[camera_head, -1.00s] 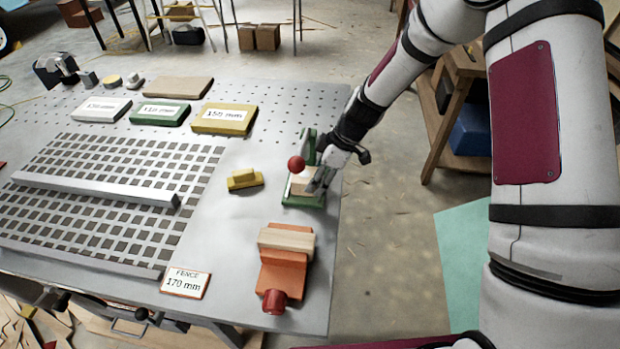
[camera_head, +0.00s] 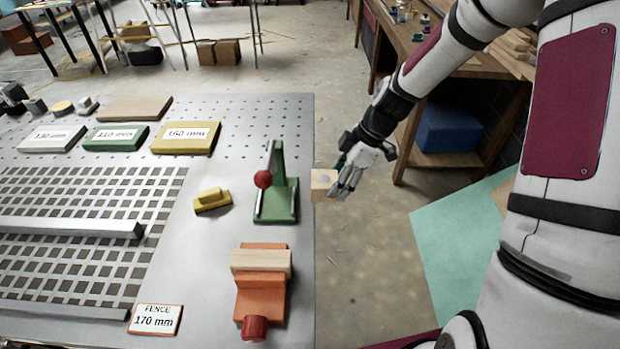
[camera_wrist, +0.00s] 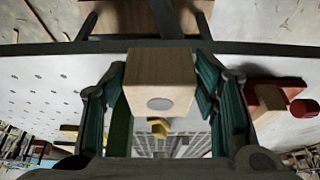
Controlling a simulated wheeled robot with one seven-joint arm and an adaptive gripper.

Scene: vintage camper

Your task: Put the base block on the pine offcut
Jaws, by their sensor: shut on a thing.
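My gripper (camera_head: 346,181) is shut on a pale wooden block with a grey round spot, which looks like the base block (camera_head: 322,186). It holds the block in the air just past the table's right edge, beside the green fixture. In the wrist view the block (camera_wrist: 160,82) sits between the teal finger pads of my gripper (camera_wrist: 160,95). A flat tan board (camera_head: 135,108), probably the pine offcut, lies at the back of the metal table with a bare top. A paler wood strip (camera_head: 261,261) lies across the orange vise; it could also be pine.
The green fixture (camera_head: 277,200) with a red knob stands empty near the table's right edge. The orange vise (camera_head: 258,295) is in front of it. Labelled white, green and yellow blocks (camera_head: 185,138), a small yellow piece (camera_head: 212,199) and a metal fence bar (camera_head: 70,228) occupy the table (camera_head: 215,240).

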